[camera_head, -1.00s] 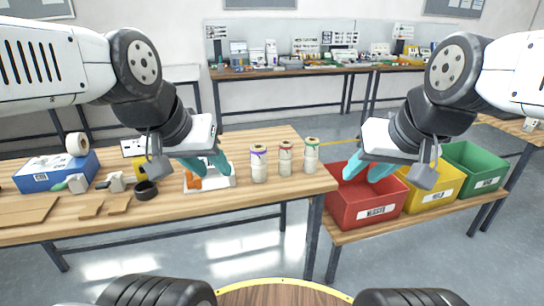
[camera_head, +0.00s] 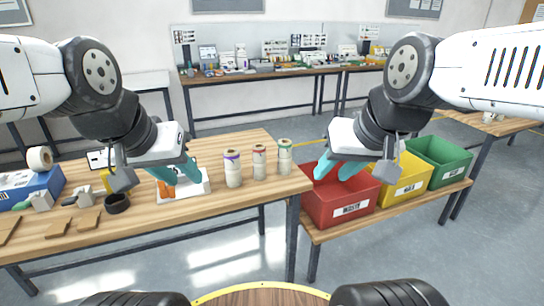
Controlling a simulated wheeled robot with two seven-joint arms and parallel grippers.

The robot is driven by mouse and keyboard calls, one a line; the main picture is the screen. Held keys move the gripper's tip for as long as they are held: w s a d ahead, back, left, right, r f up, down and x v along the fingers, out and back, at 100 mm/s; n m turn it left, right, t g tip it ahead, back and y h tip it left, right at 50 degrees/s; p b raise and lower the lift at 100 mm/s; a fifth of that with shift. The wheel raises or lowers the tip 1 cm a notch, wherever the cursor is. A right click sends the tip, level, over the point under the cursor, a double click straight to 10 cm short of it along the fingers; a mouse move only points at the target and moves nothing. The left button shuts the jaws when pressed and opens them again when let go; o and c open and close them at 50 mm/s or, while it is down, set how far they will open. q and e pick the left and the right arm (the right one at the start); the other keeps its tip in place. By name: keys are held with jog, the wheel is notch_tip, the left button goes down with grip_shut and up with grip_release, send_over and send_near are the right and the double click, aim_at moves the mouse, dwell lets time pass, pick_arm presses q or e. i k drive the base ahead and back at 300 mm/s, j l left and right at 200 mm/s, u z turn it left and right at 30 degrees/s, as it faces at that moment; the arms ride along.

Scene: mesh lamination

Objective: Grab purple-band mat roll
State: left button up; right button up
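The purple-band mat roll (camera_head: 233,170) stands upright on the wooden table (camera_head: 225,203), leftmost of three white rolls. Beside it stand a red-band roll (camera_head: 259,162) and a green-band roll (camera_head: 285,158). My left gripper (camera_head: 180,180) hangs to the left of the purple-band roll, over the white tray, with its teal fingers apart and nothing seen between them. My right gripper (camera_head: 336,170) is over the front of the red bin, right of the rolls; its teal fingers are apart and empty.
A red bin (camera_head: 338,207), a yellow bin (camera_head: 408,178) and a green bin (camera_head: 440,160) stand on a lower bench at right. A white tray (camera_head: 205,185) with an orange item lies left of the rolls. A black ring (camera_head: 117,203) and tan pieces lie further left.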

aim_at(232, 165)
jog(key=i+l, duration=0.15)
jog(key=i, duration=0.3)
jog(key=i+l+u, duration=0.1)
jog(key=i, duration=0.4)
jog(key=l, duration=0.1)
